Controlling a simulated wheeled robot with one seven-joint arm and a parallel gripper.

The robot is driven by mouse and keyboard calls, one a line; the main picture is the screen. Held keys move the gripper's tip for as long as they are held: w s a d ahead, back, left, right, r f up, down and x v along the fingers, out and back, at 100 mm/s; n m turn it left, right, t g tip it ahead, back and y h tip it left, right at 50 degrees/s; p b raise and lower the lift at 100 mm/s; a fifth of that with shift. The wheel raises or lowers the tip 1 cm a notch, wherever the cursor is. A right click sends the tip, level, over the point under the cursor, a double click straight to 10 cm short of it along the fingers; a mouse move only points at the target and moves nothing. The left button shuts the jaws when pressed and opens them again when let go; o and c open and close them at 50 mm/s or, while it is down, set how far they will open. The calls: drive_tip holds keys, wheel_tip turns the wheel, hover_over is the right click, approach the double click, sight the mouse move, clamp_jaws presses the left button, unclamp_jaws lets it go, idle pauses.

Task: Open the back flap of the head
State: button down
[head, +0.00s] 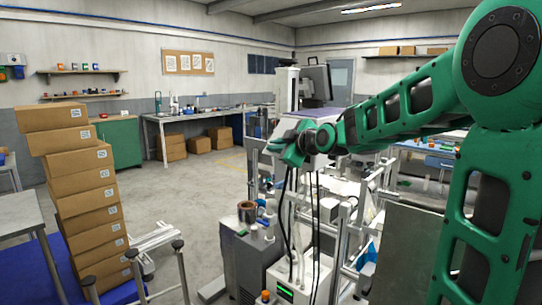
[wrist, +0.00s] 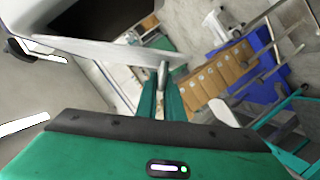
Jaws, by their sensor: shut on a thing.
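The machine's head shows as a white housing (head: 316,127) in the middle of the head view, partly hidden behind my green arm. My gripper (head: 285,147) is against its near left side. In the wrist view, a pale, thin panel that looks like the back flap (wrist: 105,50) stretches from the upper left to the fingertips and stands out from a white body at the top left. My gripper (wrist: 162,88) is shut on a small grey peg-like part at the flap's right end. The flap's hinge and how far it is open cannot be told.
Below the head are a metal frame, black cables and a white unit (head: 290,280) with a green display. A tall leaning stack of cardboard boxes (head: 88,200) stands at the left.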

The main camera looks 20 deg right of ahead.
drive_tip(key=shift+s+a+r, duration=0.1)
drive_tip(key=shift+a+r, duration=0.3)
drive_tip(key=shift+r, duration=0.2)
drive_tip(key=shift+s+a+r, duration=0.1)
drive_tip(key=shift+a+r, duration=0.3)
drive_tip(key=shift+r, duration=0.35)
drive_tip(key=c, duration=1.9)
unclamp_jaws()
drive_tip(key=shift+d, duration=0.1)
drive_tip(key=shift+s+d, duration=0.1)
drive_tip(key=v, duration=1)
drive_tip(key=shift+s, duration=0.25)
